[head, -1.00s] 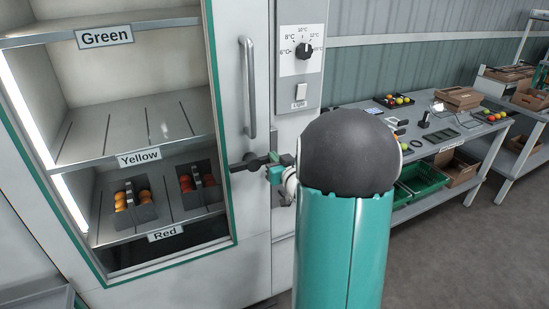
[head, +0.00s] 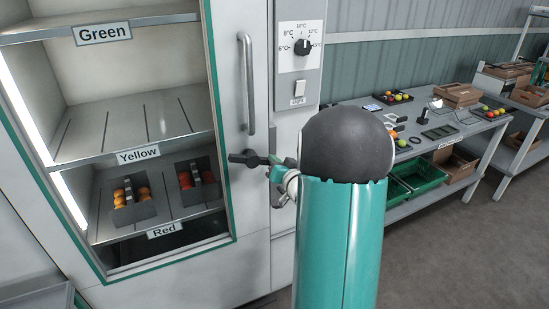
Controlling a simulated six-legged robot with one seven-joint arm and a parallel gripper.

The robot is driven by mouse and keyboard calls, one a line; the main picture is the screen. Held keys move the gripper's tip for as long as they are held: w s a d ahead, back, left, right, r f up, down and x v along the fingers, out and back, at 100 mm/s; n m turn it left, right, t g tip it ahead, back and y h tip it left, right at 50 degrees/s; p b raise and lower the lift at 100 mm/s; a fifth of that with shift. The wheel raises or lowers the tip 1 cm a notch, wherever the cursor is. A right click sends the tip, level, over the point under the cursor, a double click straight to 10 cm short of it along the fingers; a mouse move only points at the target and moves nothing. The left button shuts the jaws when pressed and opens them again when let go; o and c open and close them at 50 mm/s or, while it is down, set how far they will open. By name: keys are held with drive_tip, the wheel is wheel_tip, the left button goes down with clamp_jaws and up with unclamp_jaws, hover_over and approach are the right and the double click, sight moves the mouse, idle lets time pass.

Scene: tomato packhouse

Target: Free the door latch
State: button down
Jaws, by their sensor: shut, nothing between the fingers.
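The cabinet door (head: 228,110) stands at the left, with a long vertical handle (head: 248,85). The dark door latch (head: 243,158) is below the handle, a lever with a rounded left end. My gripper (head: 272,172) is shut and empty at the right end of the latch, close against or just below it. Whether they touch cannot be told. My arm hides part of the panel to the right of the gripper.
Shelves labelled Green (head: 103,34), Yellow (head: 138,155) and Red (head: 164,230) show inside the cabinet. A temperature dial (head: 302,47) and a switch (head: 299,89) are above my arm. A workbench (head: 440,150) stands at the right; the floor between is clear.

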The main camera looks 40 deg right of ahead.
drive_tip(key=f+m, duration=0.1)
drive_tip(key=m, duration=0.1)
drive_tip(key=f+m, duration=0.1)
drive_tip(key=shift+w+a+f+m, duration=0.1)
drive_tip(key=shift+a+f+m, duration=0.25)
drive_tip(key=shift+f+m, duration=0.05)
drive_tip(key=shift+r, duration=0.1)
idle(0.7)
